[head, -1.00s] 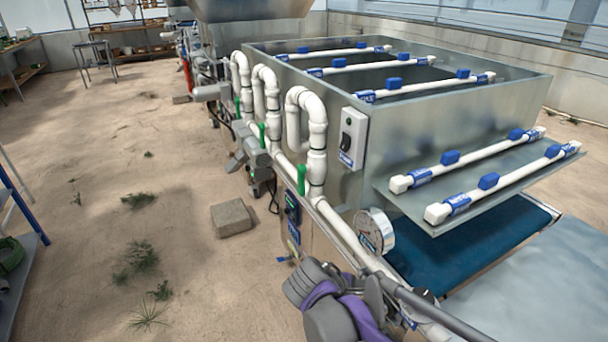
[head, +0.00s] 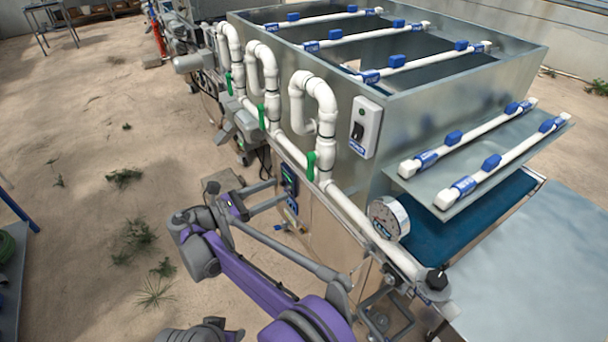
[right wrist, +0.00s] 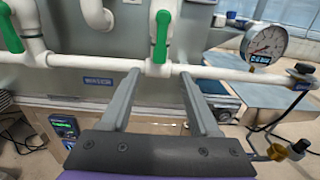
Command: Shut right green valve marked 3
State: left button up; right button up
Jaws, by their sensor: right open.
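Three green valve handles show along the white pipe in the head view. The right one (head: 310,165) stands upright at the foot of the nearest looped pipe; no number 3 is readable on it. It also shows in the right wrist view as an upright green handle (right wrist: 161,36). My right gripper (head: 279,191) is open and empty, left of this handle and somewhat lower in the head view. In the wrist view its two fingers (right wrist: 157,75) point toward the pipe, with the handle beyond and between them, apart from both. My left gripper is not in view.
The white pipe (head: 350,212) runs along the metal tank's side. A pressure gauge (head: 388,218) and a switch box (head: 364,128) sit right of the handle. Another green handle (right wrist: 9,30) is left in the wrist view. Open sandy floor lies left.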

aim_at(308, 176)
jog(key=x, duration=0.9)
jog(key=shift+p, duration=0.4)
grip_shut()
dwell(0.8)
